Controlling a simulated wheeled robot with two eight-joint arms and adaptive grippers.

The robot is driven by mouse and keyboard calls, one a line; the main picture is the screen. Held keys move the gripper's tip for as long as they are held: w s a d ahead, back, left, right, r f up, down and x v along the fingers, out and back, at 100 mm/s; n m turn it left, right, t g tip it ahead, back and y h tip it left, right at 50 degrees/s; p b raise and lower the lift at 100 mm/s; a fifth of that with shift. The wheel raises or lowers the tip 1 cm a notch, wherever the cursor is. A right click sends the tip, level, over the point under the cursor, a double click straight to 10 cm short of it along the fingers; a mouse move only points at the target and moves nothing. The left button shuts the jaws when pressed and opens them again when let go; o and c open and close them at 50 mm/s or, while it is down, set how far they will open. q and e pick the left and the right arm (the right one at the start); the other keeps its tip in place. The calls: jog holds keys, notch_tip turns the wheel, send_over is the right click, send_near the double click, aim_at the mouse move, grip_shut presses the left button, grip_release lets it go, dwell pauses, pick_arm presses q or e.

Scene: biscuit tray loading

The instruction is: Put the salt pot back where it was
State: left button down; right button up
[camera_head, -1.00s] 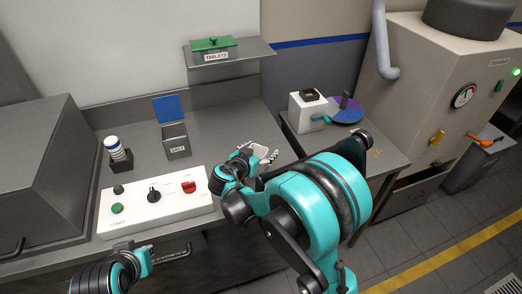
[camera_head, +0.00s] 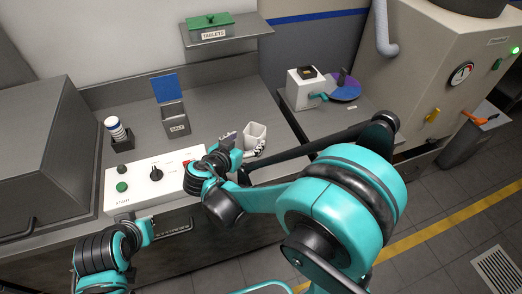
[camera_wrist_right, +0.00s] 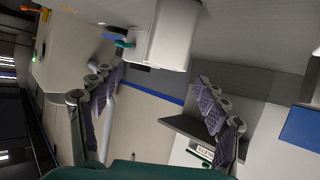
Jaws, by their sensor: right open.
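I cannot tell whether this cup is the salt pot the task means. My right gripper (camera_head: 243,146) is open and empty, its fingers spread in the wrist view (camera_wrist_right: 160,82). My left gripper (camera_head: 140,232) hangs low in front of the panel; its opening is unclear.
A white control panel (camera_head: 130,174) with buttons and a knob is at the counter's front. A striped cup in a dark holder (camera_head: 117,132) is at left. A shelf (camera_head: 245,31) bears a green-lidded TABLETS box (camera_head: 210,22). A white grinder (camera_head: 304,92) stands right.

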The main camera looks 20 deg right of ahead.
jog(key=s+d+n+g+y, duration=0.1)
jog(key=s+n+y, duration=0.3)
jog(key=s, duration=0.5)
jog(key=s+d+n+g+y, duration=0.1)
jog(key=s+d+n+y, duration=0.2)
jog(key=s, duration=0.6)
jog(key=shift+s+d+r+n+y, duration=0.2)
jog(key=shift+d+n+y, duration=0.3)
jog(key=shift+y, duration=0.4)
jog(key=shift+a, duration=0.1)
